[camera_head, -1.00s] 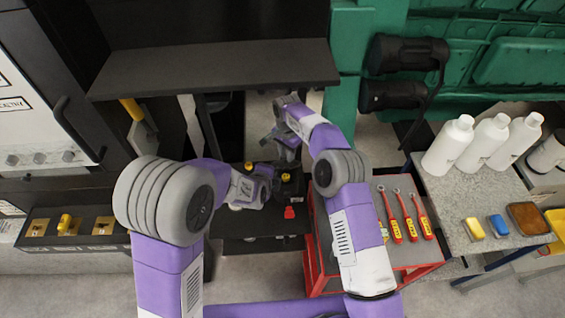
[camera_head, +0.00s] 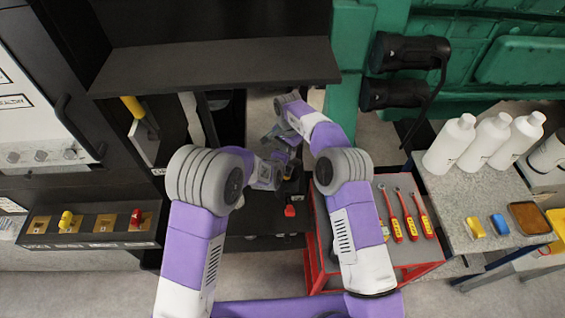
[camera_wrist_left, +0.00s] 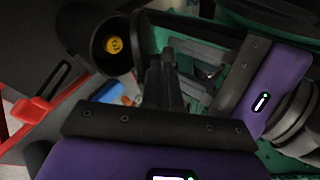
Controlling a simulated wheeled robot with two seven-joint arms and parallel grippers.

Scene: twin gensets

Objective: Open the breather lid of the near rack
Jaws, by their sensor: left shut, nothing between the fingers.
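The near rack (camera_head: 265,243) is a dark low shelf in the middle of the head view. It bears a black unit with a red cap (camera_head: 290,211), mostly hidden behind my arms. In the left wrist view a round black cup-like part (camera_wrist_left: 98,65) has a yellow cap (camera_wrist_left: 114,45) inside its mouth. I cannot tell whether this part is the breather lid. My left gripper (camera_wrist_left: 165,62) is shut and empty, just right of the cup; I cannot tell whether they touch. My right gripper (camera_head: 273,135) is partly hidden beyond the left wrist, its jaws unclear.
A red tool cart (camera_head: 405,272) with several red-yellow tools stands right of the rack. A bench (camera_head: 440,195) with white bottles is further right. A black shelf (camera_head: 215,68) overhangs at the back. A switch panel (camera_head: 95,240) is at left.

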